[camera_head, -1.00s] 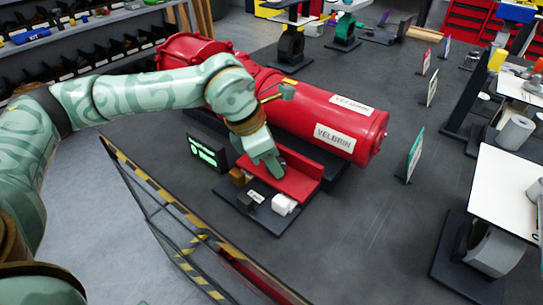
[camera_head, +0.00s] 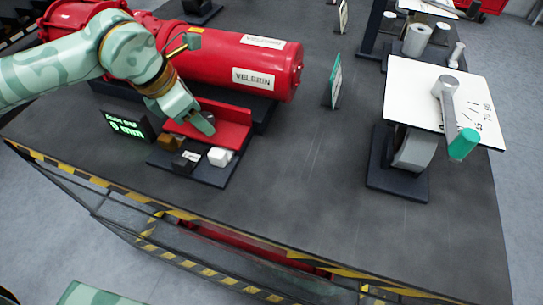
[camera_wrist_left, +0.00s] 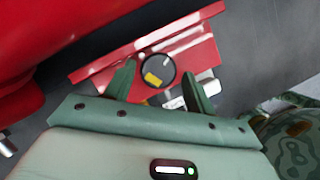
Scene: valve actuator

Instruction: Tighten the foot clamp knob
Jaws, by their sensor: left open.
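The foot clamp knob (camera_wrist_left: 158,70) is a round black knob with a yellow mark and a white line, seen in the left wrist view. It sits on the red foot bracket (camera_wrist_left: 200,52), which also shows in the head view (camera_head: 228,133) under the red actuator. My left gripper (camera_wrist_left: 157,74) is open, with one green finger on each side of the knob; I cannot tell whether they touch it. In the head view my left gripper (camera_head: 205,122) reaches down at the bracket and hides the knob. My right gripper is not in view.
The red cylinder (camera_head: 215,60) marked VELBRIN lies behind the bracket. A green-lit display (camera_head: 124,127) stands left of it.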

